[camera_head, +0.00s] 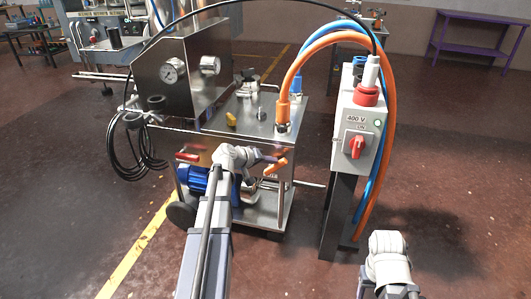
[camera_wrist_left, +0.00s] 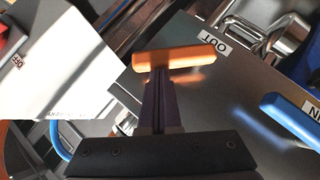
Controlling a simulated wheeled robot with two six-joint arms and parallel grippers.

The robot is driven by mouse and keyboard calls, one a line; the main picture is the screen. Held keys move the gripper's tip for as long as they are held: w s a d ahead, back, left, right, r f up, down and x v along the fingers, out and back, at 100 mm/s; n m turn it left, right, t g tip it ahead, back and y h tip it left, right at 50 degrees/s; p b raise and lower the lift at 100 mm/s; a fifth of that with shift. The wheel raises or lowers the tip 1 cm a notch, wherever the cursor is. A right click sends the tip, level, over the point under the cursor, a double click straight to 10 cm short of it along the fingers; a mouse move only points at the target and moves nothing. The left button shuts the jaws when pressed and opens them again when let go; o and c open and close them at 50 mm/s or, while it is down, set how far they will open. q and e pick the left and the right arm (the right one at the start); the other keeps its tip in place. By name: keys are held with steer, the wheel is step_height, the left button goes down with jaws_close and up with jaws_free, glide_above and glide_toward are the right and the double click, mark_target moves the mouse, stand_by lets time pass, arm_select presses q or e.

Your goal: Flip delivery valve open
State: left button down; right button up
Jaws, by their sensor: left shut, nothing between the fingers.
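An orange lever handle (camera_head: 276,166) sits on the front of the steel cart. In the left wrist view the orange handle (camera_wrist_left: 180,56) lies crosswise beside a label reading OUT (camera_wrist_left: 216,41). My left gripper (camera_head: 269,158) is shut and empty. In the left wrist view its fingertips (camera_wrist_left: 158,78) are right at the orange handle, seeming to meet its near side; whether they touch I cannot tell. A blue handle (camera_wrist_left: 291,118) lies to the right by a label partly reading IN. My right arm's wrist shows at the lower right of the head view; its fingers are not visible.
A grey switch box (camera_head: 344,160) marked 400 V, with a red knob, stands on a post right of the cart. Orange (camera_head: 390,130) and blue hoses arch over it. Gauges (camera_head: 169,73) top the cart, and a blue motor (camera_head: 195,180) sits low.

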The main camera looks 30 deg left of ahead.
mark_target(280, 164)
arm_select(q)
steer(key=d+y, duration=0.1)
steer(key=d+m+g+y+p, duration=0.1)
steer(key=d+f+m+y, duration=0.1)
steer(key=shift+w, duration=0.3)
steer(key=f+y, duration=0.1)
steer(key=d+f+m+g+y, duration=0.1)
steer(key=shift+w+d+y+b, duration=0.2)
steer(key=shift+w+y+b, duration=0.05)
steer(key=shift+y+b, duration=0.05)
arm_select(e)
steer(key=shift+r, duration=0.55)
arm_select(q)
steer(key=shift+d, duration=0.1)
